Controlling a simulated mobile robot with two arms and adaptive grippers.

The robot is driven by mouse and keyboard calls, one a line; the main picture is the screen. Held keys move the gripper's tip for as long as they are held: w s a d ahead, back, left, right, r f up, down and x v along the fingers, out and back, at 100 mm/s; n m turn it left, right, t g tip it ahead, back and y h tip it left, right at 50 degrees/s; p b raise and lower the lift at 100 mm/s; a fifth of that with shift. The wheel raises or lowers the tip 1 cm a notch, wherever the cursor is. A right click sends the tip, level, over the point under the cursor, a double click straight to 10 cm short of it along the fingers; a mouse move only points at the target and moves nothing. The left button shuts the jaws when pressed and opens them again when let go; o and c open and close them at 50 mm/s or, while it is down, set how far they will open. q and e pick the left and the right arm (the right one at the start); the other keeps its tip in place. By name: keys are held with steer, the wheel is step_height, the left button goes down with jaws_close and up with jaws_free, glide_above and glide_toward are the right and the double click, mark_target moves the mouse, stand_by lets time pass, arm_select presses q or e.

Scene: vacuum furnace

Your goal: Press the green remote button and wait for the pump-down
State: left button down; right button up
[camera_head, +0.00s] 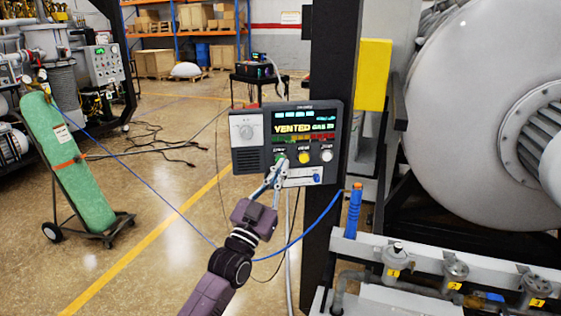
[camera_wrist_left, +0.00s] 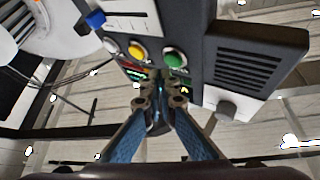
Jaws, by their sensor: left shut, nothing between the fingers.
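The control box (camera_head: 252,157) hangs on a dark post in the head view, and its screen reads "VENTED". Below the screen sit a green button, a yellow button (camera_head: 304,157) and a white button (camera_head: 326,156). My left gripper (camera_head: 279,166) is shut and empty, with its tips in front of the green button, partly hiding it. In the left wrist view the green button (camera_wrist_left: 175,58) shows beyond and slightly right of the fingertips (camera_wrist_left: 158,85). I cannot tell whether they touch it. The yellow button (camera_wrist_left: 136,50) is to its left. My right gripper is not in view.
A large grey vessel (camera_head: 470,120) and a pipe manifold with valves (camera_head: 455,270) stand at the right. A green gas cylinder (camera_head: 70,165) leans on a cart at the left. A blue hose (camera_head: 318,225) crosses behind my arm. Floor at centre left is open.

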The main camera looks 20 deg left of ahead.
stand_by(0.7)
arm_select(q)
steer(key=shift+w+a, duration=0.2)
steer(key=shift+w, duration=0.2)
steer(key=shift+w+a+b, duration=0.2)
steer(key=shift+w+b, duration=0.1)
steer(key=shift+b, duration=0.15)
stand_by(0.5)
steer(key=shift+s+d+p, duration=0.4)
steer(key=shift+s+p, duration=0.1)
steer(key=shift+s, duration=0.2)
